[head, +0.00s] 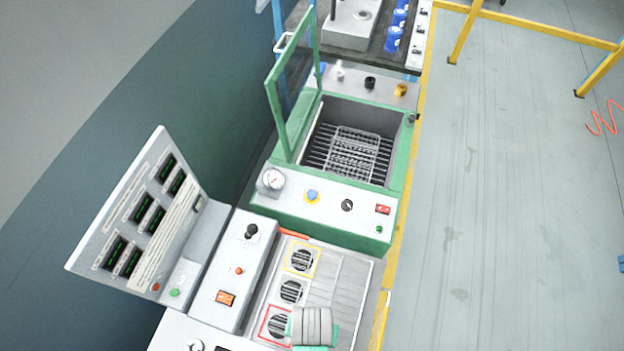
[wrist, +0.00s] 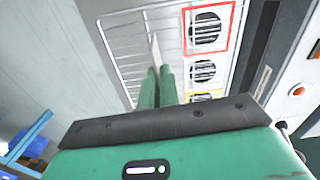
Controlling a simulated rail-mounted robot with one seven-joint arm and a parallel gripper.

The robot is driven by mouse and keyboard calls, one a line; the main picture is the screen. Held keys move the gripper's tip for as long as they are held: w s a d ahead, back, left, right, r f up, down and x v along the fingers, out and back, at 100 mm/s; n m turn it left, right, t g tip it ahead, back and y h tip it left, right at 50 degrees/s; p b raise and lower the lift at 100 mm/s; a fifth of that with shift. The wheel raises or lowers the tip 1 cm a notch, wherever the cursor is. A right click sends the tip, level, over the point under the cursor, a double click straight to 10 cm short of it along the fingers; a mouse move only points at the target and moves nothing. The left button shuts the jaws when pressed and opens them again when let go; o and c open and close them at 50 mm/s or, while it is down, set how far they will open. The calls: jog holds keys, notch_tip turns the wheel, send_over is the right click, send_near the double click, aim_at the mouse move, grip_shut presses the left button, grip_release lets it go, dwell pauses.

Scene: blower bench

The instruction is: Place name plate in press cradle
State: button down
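My gripper (wrist: 158,78) points down over a panel with round slotted openings in the wrist view. Its two green fingers are close together, with a thin pale strip (wrist: 155,50) between and beyond their tips. It looks like the name plate seen edge-on. In the head view my gripper (head: 315,346) is at the bottom edge, over the same panel, and its fingertips are hidden by the wrist. I cannot pick out the press cradle for certain in either view.
The panel (head: 335,290) has red, white and yellow framed openings and wire racks. Behind it stands a green-framed bath (head: 330,213) with a wire basket (head: 355,153) and a raised lid (head: 277,100). A display board (head: 125,225) rises at left. Open floor (head: 480,200) lies at right.

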jog(key=w+r+n+p, duration=0.2)
jog(key=w+r+p, duration=0.1)
jog(key=w+r, duration=1.3)
notch_tip(320, 180, up, 2)
jog(key=shift+w+d+r+p, duration=0.15)
jog(key=shift+r+p, duration=0.05)
jog(key=shift+p, duration=0.15)
jog(key=s+f+m+b, duration=0.3)
jog(key=s+f+b, duration=0.3)
jog(key=s+f, duration=1.65)
jog(key=shift+w+f, duration=0.75)
jog(key=shift+w, duration=1.95)
jog(key=shift+w+f, duration=0.8)
jog(key=shift+w, duration=1.85)
jog(key=shift+w+f, duration=0.75)
jog(key=shift+w, duration=1.95)
